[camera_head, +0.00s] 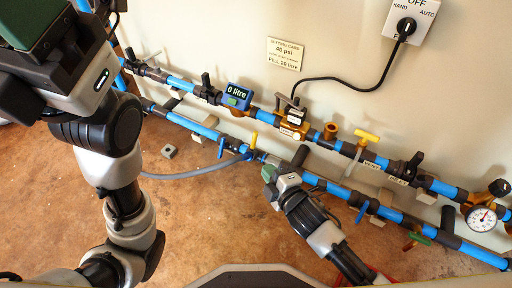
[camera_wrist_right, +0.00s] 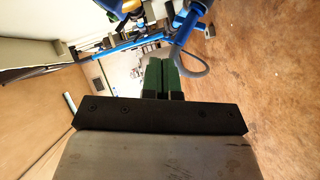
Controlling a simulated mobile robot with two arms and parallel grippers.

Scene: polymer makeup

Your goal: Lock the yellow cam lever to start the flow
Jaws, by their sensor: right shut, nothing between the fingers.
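The yellow cam lever (camera_head: 254,141) stands upright on the lower blue pipe, beside the blue fitting where a grey hose (camera_head: 190,175) joins. My right gripper (camera_head: 268,173) is just below and to the right of it in the head view, apart from it. Its green fingertips are together and empty, as the right wrist view also shows (camera_wrist_right: 164,78). The lever is hard to make out in the wrist view. My left gripper (camera_head: 28,30) is close to the camera at the top left. Its fingertips are cut off, and its jaws cannot be judged.
Two blue pipe runs cross the wall. The upper one carries a blue litre meter (camera_head: 237,96), a brass valve (camera_head: 291,124) and a yellow T-handle (camera_head: 367,135). A pressure gauge (camera_head: 481,218) is at right. A rotary switch (camera_head: 407,25) is above. Bare floor (camera_head: 215,225) lies below.

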